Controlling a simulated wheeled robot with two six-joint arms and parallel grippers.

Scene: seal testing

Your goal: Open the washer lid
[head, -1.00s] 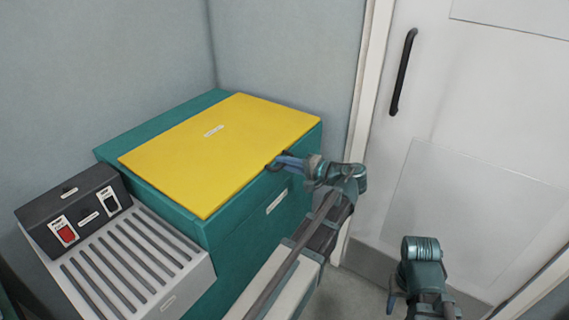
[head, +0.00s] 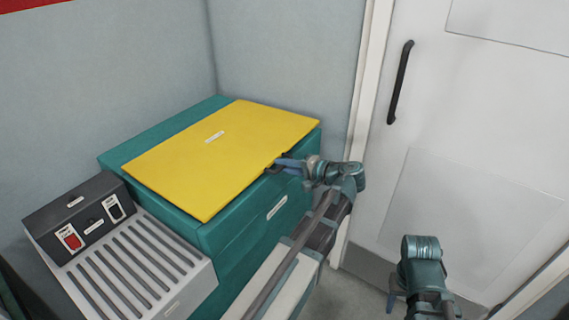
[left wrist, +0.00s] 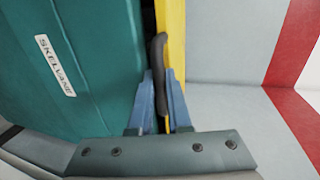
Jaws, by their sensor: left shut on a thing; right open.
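The yellow washer lid (head: 190,165) lies nearly flat over the teal washer (head: 245,225), with its front edge slightly raised. It also shows edge-on in the left wrist view (left wrist: 172,45), with a dark gap between it and the teal body. My left gripper (head: 284,165) is at the lid's front edge, shut on the dark lid handle (left wrist: 158,62). The handle stands between the blue fingers in the left wrist view. My right gripper (head: 394,298) is low at the right, away from the washer, mostly hidden by its own wrist.
A grey control box (head: 78,217) with a red switch and a slotted grey counter (head: 135,262) stand left of the washer. Walls close in behind. A white door (head: 480,130) with a dark handle (head: 401,82) is at the right.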

